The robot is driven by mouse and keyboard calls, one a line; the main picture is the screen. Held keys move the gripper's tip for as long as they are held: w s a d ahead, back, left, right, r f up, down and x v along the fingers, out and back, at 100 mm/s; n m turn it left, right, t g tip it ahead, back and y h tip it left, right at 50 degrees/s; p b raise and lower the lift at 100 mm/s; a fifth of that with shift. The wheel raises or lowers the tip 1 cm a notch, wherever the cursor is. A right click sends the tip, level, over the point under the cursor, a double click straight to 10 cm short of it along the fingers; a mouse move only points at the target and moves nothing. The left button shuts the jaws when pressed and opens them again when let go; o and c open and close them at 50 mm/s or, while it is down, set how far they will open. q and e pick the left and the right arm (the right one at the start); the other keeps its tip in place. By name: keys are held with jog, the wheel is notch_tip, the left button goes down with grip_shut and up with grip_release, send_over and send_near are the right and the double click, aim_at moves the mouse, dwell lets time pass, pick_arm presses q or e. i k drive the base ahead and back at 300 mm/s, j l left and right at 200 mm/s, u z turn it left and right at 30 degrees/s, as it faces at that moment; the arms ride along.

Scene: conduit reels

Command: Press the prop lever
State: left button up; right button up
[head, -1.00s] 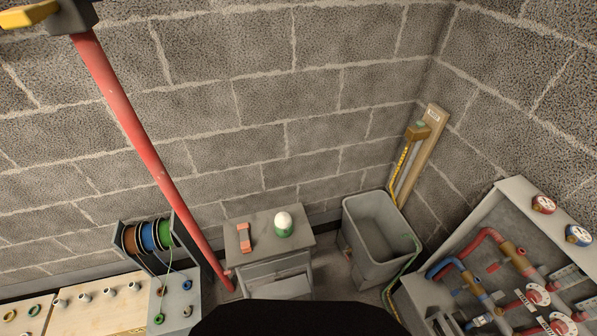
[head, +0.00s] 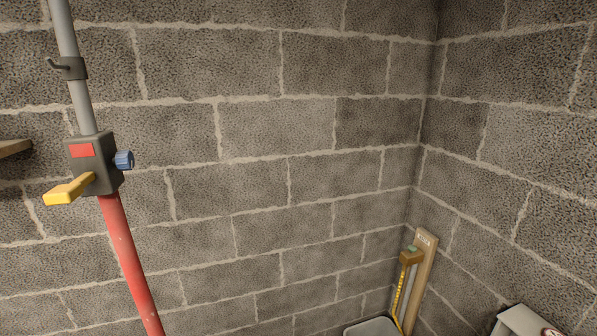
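The prop (head: 125,255) is a tall pole at the left of the head view, with a red lower tube and a grey upper tube (head: 75,60). A dark block (head: 95,165) with a red patch joins the two tubes. A yellow lever (head: 69,189) sticks out of the block to the left and toward me. A blue knob (head: 124,160) sits on the block's right side. A small dark hook on a collar (head: 72,68) is higher on the grey tube. Neither of my grippers shows in the head view.
A block wall (head: 260,130) fills the background and meets another wall at a corner on the right. A wooden board with a bracket (head: 424,262) leans in the corner above a grey bin (head: 373,327). A shelf edge (head: 14,147) shows at far left.

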aim_at(62, 194)
jog(key=j+u, duration=0.1)
jog(key=u, duration=0.25)
jog(key=k+j+u, duration=0.1)
jog(key=u, duration=0.25)
jog(key=k+j+u, duration=0.1)
jog(key=u, duration=0.3)
